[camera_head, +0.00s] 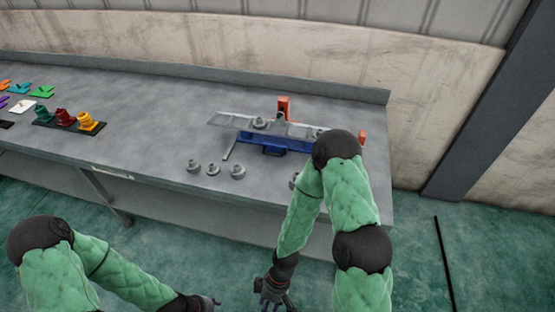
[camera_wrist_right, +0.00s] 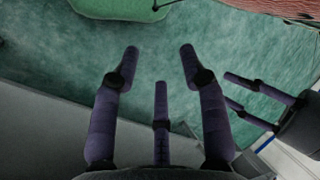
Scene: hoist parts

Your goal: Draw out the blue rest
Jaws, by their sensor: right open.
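The blue rest (camera_head: 288,145) is a long blue piece with a blue handle at its front. It lies across the grey hoist assembly on the bench, and my right arm hides its right end. My right gripper (camera_head: 272,296) hangs low in front of the bench, well below and apart from the rest. In the right wrist view its fingers (camera_wrist_right: 159,62) are spread with nothing between them, over the green floor. My left gripper (camera_head: 207,302) is at the bottom edge, far from the rest; its fingers are too small to judge.
The grey bench (camera_head: 150,130) carries several small grey round parts (camera_head: 213,169) and a thin grey rod (camera_head: 230,148) before the assembly. An orange-red block (camera_head: 284,104) stands behind it. Coloured parts on a dark tray (camera_head: 62,123) are at left. The bench between is clear.

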